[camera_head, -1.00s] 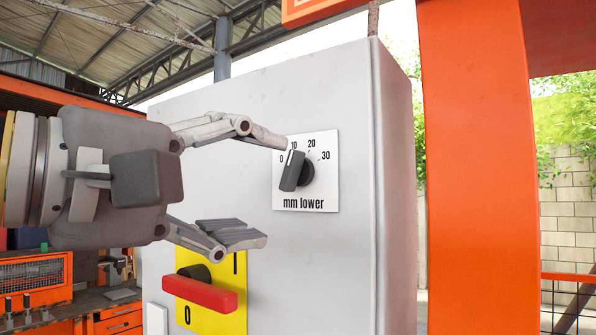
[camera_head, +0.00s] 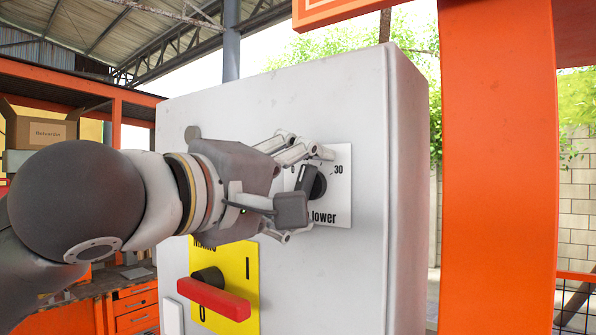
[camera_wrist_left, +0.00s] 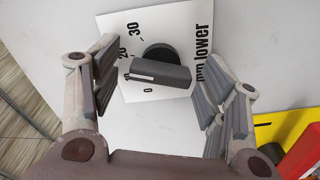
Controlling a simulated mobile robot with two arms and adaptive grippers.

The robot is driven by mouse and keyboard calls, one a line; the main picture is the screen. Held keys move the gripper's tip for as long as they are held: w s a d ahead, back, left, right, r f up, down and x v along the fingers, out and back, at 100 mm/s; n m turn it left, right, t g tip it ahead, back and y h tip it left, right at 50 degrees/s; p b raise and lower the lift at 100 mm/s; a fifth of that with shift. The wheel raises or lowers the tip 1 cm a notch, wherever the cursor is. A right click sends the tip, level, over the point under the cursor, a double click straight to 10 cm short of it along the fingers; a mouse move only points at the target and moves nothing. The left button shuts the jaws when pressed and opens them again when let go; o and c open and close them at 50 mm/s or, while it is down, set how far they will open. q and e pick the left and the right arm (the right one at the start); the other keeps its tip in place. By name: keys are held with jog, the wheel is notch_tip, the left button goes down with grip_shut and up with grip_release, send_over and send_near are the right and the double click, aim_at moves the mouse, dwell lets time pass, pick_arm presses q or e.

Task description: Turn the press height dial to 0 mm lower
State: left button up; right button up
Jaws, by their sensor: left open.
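The press height dial is a black knob (camera_head: 319,183) with a grey bar handle on a white plate (camera_head: 342,160) marked "mm lower". In the left wrist view the knob (camera_wrist_left: 160,54) and its bar handle (camera_wrist_left: 160,73) lie between my fingers. The handle's end points between the 0 and 20 marks; the 10 is not visible there. My left gripper (camera_head: 312,192) is open in front of the dial, one finger above the handle and one below. In the left wrist view the left gripper (camera_wrist_left: 158,85) shows gaps between both fingers and the handle. My right gripper is not in view.
The dial is on a pale grey cabinet (camera_head: 300,290). Below it, a red switch handle (camera_head: 214,298) sticks out from a yellow plate (camera_head: 240,262). An orange post (camera_head: 500,180) stands right of the cabinet. Shelving with a cardboard box (camera_head: 42,132) is at the left.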

pick_arm(q)
jog(key=shift+w, duration=0.1)
jog(key=shift+c, duration=0.8)
jog(key=c, duration=0.9)
jog(key=shift+o, duration=0.2)
jog(key=shift+f+b, duration=0.15)
jog(key=shift+b, duration=0.35)
jog(key=n+b, duration=0.3)
jog(key=b, duration=0.1)
jog(key=n+b, duration=0.3)
jog(key=b, duration=0.1)
jog(key=n+b, duration=0.3)
jog(key=shift+d+f+b, duration=0.1)
jog(key=shift+f+b, duration=0.15)
jog(key=shift+b, duration=0.15)
jog(key=n+b, duration=0.2)
jog(key=n, duration=0.1)
jog(key=shift+b, duration=0.4)
jog(key=shift+r+n+b, duration=0.1)
jog(key=shift+n+b, duration=0.9)
jog(key=shift+n, duration=0.9)
